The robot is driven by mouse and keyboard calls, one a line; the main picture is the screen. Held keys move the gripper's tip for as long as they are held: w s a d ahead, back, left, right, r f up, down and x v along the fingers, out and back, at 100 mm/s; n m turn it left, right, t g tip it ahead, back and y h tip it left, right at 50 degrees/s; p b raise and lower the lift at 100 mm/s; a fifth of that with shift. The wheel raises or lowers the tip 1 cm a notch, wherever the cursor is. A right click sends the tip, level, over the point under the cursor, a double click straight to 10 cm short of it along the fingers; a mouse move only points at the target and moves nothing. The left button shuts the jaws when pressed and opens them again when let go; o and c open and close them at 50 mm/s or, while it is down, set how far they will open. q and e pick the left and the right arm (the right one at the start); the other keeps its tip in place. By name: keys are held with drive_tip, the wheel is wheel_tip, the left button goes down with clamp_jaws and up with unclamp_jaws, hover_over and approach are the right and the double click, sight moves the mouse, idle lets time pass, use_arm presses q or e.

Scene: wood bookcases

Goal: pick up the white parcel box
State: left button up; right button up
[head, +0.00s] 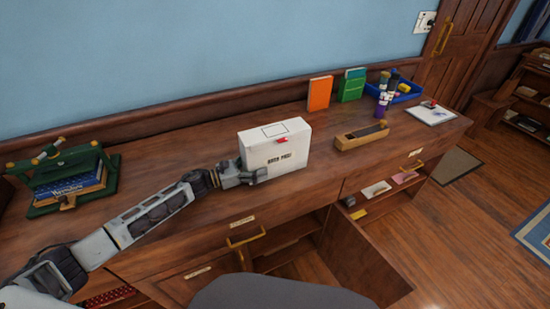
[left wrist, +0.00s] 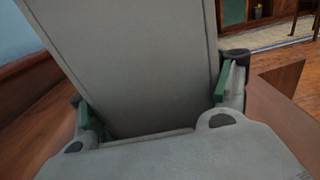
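The white parcel box (head: 273,148) stands upright on the wooden desk, with dark lettering on its front and a red mark near its top edge. My left gripper (head: 245,176) is at the box's left end, with one finger across the front face. In the left wrist view, the box (left wrist: 135,60) fills the space between the two green-padded fingers (left wrist: 157,105), which lie against its two sides. No clear gap shows between pads and box. The far finger is hidden behind the box in the head view. My right gripper is not in view.
An orange book (head: 319,93) and a green book (head: 351,86) stand behind, to the right. A wooden box (head: 361,134), purple bottle (head: 382,100), blue tray (head: 405,92) and clipboard (head: 431,114) are farther right. A green book holder (head: 62,177) stands left.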

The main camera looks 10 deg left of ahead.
sight(255, 143)
use_arm(q)
drive_tip(key=c, duration=0.6)
drive_tip(key=shift+o, duration=0.2)
drive_tip(key=shift+r, duration=0.75)
wheel_tip(255, 143, up, 8)
drive_tip(key=shift+r, duration=0.25)
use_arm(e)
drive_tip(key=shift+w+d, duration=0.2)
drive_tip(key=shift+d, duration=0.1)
